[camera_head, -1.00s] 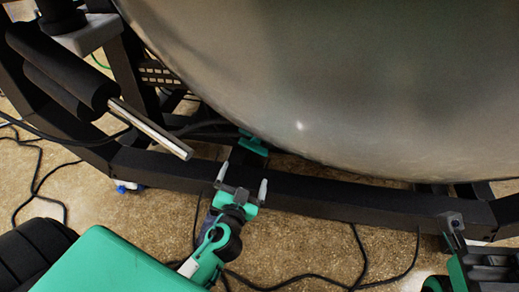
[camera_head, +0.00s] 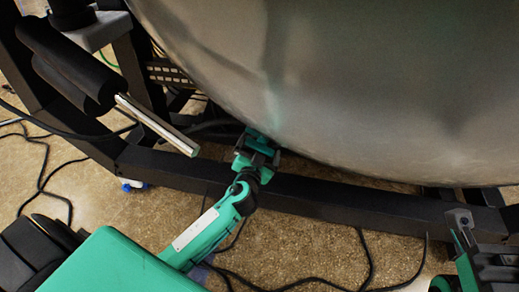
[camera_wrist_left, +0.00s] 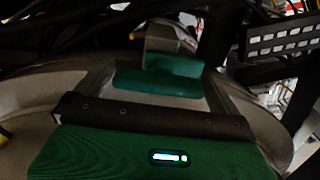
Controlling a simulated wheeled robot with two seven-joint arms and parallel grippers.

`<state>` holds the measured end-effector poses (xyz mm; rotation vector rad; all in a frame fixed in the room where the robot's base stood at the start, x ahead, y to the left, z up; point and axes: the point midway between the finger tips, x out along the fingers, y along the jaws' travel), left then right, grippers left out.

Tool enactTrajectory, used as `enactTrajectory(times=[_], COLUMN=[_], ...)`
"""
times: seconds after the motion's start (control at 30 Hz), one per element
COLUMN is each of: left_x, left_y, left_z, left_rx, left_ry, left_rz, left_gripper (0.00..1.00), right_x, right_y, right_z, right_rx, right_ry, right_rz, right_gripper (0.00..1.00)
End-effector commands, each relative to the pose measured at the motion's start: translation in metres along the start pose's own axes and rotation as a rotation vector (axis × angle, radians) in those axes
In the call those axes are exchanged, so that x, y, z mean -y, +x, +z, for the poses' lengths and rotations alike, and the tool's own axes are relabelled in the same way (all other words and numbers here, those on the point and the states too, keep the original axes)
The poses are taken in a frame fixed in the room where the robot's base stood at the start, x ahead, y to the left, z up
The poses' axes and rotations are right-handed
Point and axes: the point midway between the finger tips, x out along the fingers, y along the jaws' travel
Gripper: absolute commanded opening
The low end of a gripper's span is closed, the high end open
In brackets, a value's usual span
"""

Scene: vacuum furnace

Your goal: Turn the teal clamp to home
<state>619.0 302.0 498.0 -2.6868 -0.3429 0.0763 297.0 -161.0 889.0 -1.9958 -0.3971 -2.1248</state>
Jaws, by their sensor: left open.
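The teal clamp (camera_head: 257,136) sits low under the edge of the large metal vessel, just above the black frame beam. My left gripper (camera_head: 260,150) has come up to it in the head view and partly covers it. In the left wrist view, the teal clamp (camera_wrist_left: 158,79) lies ahead of the gripper's dark bar, between the two spread fingers. The left gripper is open; I cannot tell whether a finger touches the clamp. My right gripper (camera_head: 462,228) shows only partly at the lower right edge, and its opening is unclear.
The curved metal vessel (camera_head: 340,80) fills the upper right. A black frame beam (camera_head: 330,198) runs below it. A metal rod (camera_head: 157,125) with a black sleeve sticks out left of my gripper. Black cables (camera_head: 345,277) lie on the floor.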

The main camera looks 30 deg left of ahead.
Motion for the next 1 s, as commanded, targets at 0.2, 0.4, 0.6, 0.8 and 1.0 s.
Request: enactTrajectory(times=[0.2, 0.4, 0.6, 0.8, 1.0], left_x=[0.0000, -0.0001, -0.0001, 0.0000, 0.0009], left_y=[0.0003, 0.0002, 0.0000, -0.0002, -0.0002], left_z=[-0.0001, -0.0001, -0.0003, -0.0009, -0.0016], left_rx=[0.000, 0.000, 0.000, 0.001, 0.002], left_ry=[0.000, 0.000, 0.010, 0.073, 0.208], left_rz=[0.000, 0.000, 0.000, 0.001, 0.001], left_gripper=[1.00, 0.68, 0.68, 0.68, 0.68], right_x=[-0.0001, -0.0001, 0.0001, -0.0008, -0.0039], right_y=[0.0025, 0.0021, 0.0006, 0.0004, 0.0019], right_z=[-0.0007, -0.0007, -0.0003, -0.0007, -0.0033], right_rx=[-0.010, -0.009, 0.000, 0.010, 0.014], right_ry=[0.001, 0.001, 0.002, -0.002, -0.013], right_rz=[0.006, 0.007, 0.005, -0.001, 0.001], right_gripper=[0.00, 0.00, 0.00, 0.00, 0.00])
